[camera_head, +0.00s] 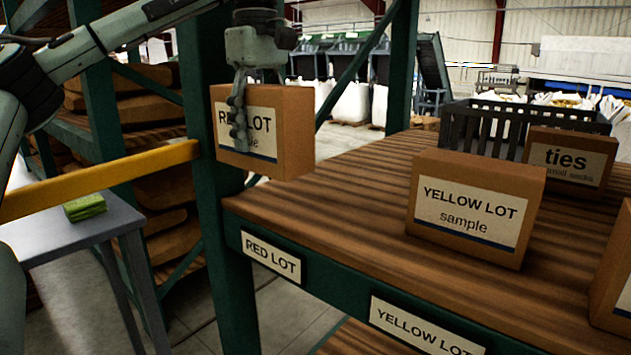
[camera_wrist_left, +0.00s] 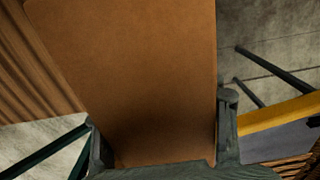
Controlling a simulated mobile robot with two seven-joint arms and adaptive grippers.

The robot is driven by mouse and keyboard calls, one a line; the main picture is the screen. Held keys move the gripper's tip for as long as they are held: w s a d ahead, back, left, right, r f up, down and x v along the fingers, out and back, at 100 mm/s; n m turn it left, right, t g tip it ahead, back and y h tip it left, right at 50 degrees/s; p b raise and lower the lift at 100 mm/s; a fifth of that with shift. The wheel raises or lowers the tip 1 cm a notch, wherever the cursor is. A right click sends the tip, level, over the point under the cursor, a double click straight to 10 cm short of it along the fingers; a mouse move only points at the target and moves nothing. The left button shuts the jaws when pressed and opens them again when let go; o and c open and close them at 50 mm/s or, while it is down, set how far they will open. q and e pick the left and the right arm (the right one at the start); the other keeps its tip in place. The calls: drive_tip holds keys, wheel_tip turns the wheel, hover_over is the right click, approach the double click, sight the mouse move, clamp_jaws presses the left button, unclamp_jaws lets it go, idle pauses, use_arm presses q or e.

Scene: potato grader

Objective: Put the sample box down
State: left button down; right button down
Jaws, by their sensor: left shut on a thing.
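The sample box labelled RED LOT (camera_head: 290,130) is a brown cardboard box held upright by my left gripper (camera_head: 238,115). One finger lies across its label face. The box hangs at the left end of the wooden shelf (camera_head: 330,190), by the green upright; I cannot tell whether it touches the shelf. In the left wrist view the box (camera_wrist_left: 140,75) fills the middle, between the two fingers of my left gripper (camera_wrist_left: 160,140). A RED LOT tag (camera_head: 271,257) is on the shelf's front edge, below the box. My right gripper is not in view.
A YELLOW LOT sample box (camera_head: 468,215) stands on the shelf to the right, with a ties box (camera_head: 567,160) and dark crate (camera_head: 490,125) behind. A yellow rail (camera_head: 100,180) and grey table (camera_head: 70,235) are at left. The shelf's left part is clear.

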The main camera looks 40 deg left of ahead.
use_arm(q)
drive_tip(key=shift+w+d+f, duration=0.95)
drive_tip(key=shift+w+f, duration=0.15)
drive_tip(key=shift+f, duration=0.4)
drive_tip(key=shift+w+d+f, duration=0.95)
drive_tip(key=shift+w+f, duration=0.1)
drive_tip(key=shift+f, duration=0.45)
drive_tip(key=shift+w+d+f, duration=0.95)
drive_tip(key=shift+w+f, duration=0.15)
drive_tip(key=shift+f, duration=0.4)
drive_tip(key=shift+c, duration=2.2)
unclamp_jaws()
drive_tip(key=shift+f, duration=0.15)
wheel_tip(320, 180, up, 12)
